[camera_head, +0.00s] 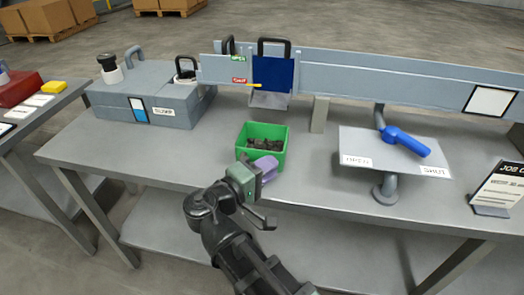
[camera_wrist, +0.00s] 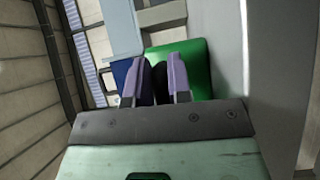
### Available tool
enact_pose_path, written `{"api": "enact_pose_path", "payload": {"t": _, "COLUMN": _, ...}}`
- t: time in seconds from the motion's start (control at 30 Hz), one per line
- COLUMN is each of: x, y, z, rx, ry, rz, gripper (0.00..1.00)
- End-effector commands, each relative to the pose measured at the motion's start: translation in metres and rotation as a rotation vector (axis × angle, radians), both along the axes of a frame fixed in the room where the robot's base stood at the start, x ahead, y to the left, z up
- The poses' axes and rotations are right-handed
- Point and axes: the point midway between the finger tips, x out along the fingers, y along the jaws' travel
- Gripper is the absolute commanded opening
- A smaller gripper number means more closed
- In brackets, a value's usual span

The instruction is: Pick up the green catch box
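The green catch box (camera_head: 251,161) stands upright on the grey bench, open at the top, with dark lumps (camera_head: 264,145) inside. My gripper (camera_head: 266,168) is at its front right corner, with purple fingers overlapping the front wall in the head view. In the wrist view the two purple fingers (camera_wrist: 160,82) with dark pads are close together, and the green box (camera_wrist: 197,65) shows behind and to the right of them. I cannot tell whether the fingers touch the box or have its wall between them.
Behind the box stands a press rail with a blue panel (camera_head: 273,72) and a chute (camera_head: 268,100). A grey case (camera_head: 150,95) is at left. A plate with a blue-handled valve (camera_head: 404,141) is at right, and a job card (camera_head: 499,187) beyond it. Bench between case and box is clear.

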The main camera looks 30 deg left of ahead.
Motion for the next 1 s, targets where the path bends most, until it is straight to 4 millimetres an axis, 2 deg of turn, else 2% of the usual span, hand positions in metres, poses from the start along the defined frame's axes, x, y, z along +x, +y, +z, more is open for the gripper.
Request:
{"api": "enact_pose_path", "payload": {"t": 0.03, "x": 0.0, "y": 0.0, "z": 0.0, "rx": 0.0, "ry": 0.0, "rz": 0.0, "gripper": 0.11}}
{"api": "enact_pose_path", "payload": {"t": 0.1, "x": 0.0, "y": 0.0, "z": 0.0, "rx": 0.0, "ry": 0.0, "rz": 0.0, "gripper": 0.0}}
{"api": "enact_pose_path", "payload": {"t": 0.4, "x": 0.0, "y": 0.0, "z": 0.001, "rx": 0.0, "ry": 0.001, "rz": 0.0, "gripper": 0.0}}
{"api": "enact_pose_path", "payload": {"t": 0.57, "x": 0.0, "y": 0.0, "z": 0.009, "rx": 0.0, "ry": 0.0, "rz": 0.0, "gripper": 0.0}}
{"api": "enact_pose_path", "payload": {"t": 0.77, "x": 0.0, "y": 0.0, "z": 0.038, "rx": 0.0, "ry": 0.0, "rz": 0.0, "gripper": 0.0}}
{"api": "enact_pose_path", "payload": {"t": 1.0, "x": 0.0, "y": 0.0, "z": 0.093, "rx": 0.0, "ry": 0.0, "rz": 0.0, "gripper": 0.0}}
